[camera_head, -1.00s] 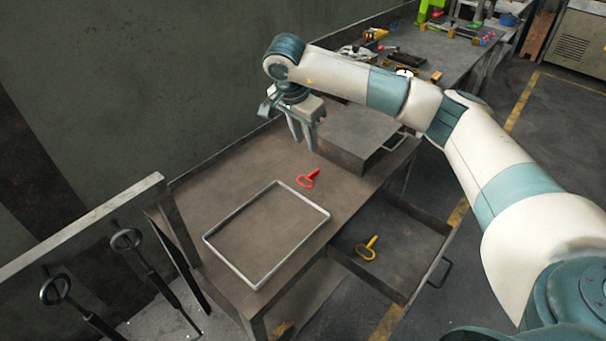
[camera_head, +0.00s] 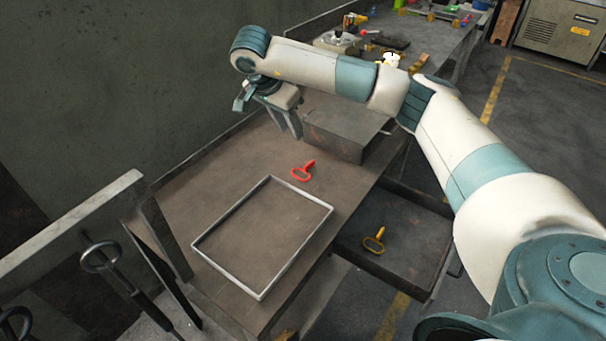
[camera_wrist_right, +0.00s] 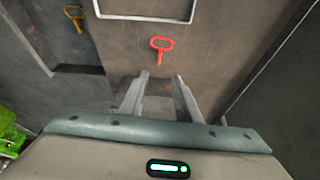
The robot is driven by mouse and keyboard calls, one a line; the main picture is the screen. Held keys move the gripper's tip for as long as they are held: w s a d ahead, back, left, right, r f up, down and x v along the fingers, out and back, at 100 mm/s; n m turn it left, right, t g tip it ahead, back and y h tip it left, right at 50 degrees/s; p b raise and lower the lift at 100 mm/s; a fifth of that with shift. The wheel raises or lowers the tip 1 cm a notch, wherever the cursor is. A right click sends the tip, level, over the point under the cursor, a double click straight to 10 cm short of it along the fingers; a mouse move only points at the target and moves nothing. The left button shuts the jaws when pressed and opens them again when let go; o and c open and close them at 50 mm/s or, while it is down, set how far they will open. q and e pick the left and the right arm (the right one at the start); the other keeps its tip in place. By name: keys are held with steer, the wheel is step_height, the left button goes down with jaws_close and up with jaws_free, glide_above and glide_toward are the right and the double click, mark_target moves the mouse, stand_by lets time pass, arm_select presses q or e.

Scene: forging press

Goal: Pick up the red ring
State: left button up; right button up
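The red ring (camera_head: 308,165), a loop with a short handle, lies flat on the brown work table beside the grey rectangular frame. It also shows in the right wrist view (camera_wrist_right: 160,54), ahead of my fingertips. My right gripper (camera_head: 287,132) hangs above the table, behind the ring in the head view and apart from it. In the right wrist view the fingers of this gripper (camera_wrist_right: 161,76) are spread with nothing between them. My left gripper is not in view.
The grey frame (camera_head: 214,219) lies on the table (camera_head: 185,205). A metal box (camera_head: 335,139) stands near my right gripper. A yellow ring (camera_head: 378,236) lies in the open drawer (camera_head: 410,284). A wall runs along the left. Tools lie on a farther bench.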

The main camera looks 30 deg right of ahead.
mark_target(305, 169)
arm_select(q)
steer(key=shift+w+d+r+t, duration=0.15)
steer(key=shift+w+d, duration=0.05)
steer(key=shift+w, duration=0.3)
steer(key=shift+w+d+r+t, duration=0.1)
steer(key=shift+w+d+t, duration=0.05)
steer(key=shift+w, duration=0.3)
arm_select(e)
steer(key=shift+w+f, duration=0.1)
steer(key=shift+f, duration=0.35)
